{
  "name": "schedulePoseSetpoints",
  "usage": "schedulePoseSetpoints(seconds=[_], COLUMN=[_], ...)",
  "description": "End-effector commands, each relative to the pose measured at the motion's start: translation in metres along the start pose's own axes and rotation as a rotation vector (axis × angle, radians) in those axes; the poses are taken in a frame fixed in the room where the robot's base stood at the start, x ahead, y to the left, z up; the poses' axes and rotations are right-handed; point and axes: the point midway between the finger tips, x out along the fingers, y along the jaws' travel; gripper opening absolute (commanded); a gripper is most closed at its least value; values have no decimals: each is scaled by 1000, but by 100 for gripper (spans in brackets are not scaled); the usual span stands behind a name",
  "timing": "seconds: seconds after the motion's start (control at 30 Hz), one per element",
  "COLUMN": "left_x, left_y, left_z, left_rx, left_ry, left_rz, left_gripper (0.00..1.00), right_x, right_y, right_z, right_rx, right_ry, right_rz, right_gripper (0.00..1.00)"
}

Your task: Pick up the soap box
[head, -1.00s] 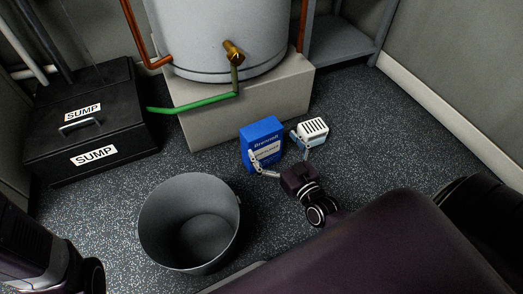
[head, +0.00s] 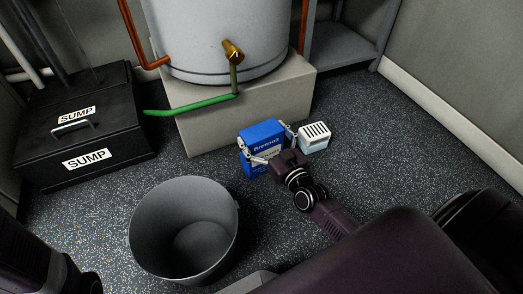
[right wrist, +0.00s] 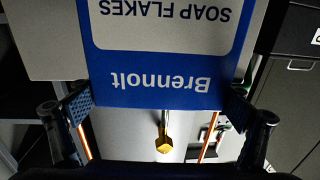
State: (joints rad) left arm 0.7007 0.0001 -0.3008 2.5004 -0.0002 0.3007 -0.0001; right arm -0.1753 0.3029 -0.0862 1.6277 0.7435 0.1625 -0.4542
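The soap box (head: 262,130) is a blue carton standing upright on the floor in front of the pale plinth. In the right wrist view its blue face with "Brennolt" and "SOAP FLAKES" lettering (right wrist: 160,80) appears upside down and fills the upper middle. My right gripper (head: 266,142) is open, with one finger at each side of the box. In the right wrist view the finger pads (right wrist: 158,102) are close to the box's side edges; I cannot tell whether they touch. Part of my left arm shows at the lower left, but its fingers are out of view.
A small white slotted box (head: 315,136) stands close to the right finger. An open grey bin (head: 135,232) stands at the lower left. Floor to the right is clear.

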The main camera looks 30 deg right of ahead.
Motion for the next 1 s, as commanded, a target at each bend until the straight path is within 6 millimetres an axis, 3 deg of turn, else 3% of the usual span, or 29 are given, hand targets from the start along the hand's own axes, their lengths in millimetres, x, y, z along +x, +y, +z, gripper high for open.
schedulePoseSetpoints(seconds=[0.07,0.4,0.77,1.0], left_x=[0,0,4,22], left_y=[0,0,-1,-5], left_z=[0,0,2,8], left_rx=[0,0,1,1], left_ry=[0,0,-1,-2], left_rz=[0,0,0,0], left_gripper=[40,40,40,40], right_x=[0,0,0,0], right_y=[0,1,1,1], right_z=[0,0,-7,-31], right_rx=[0,0,0,0], right_ry=[0,-1,5,7], right_rz=[0,1,2,2], right_gripper=[72,36,35,35])
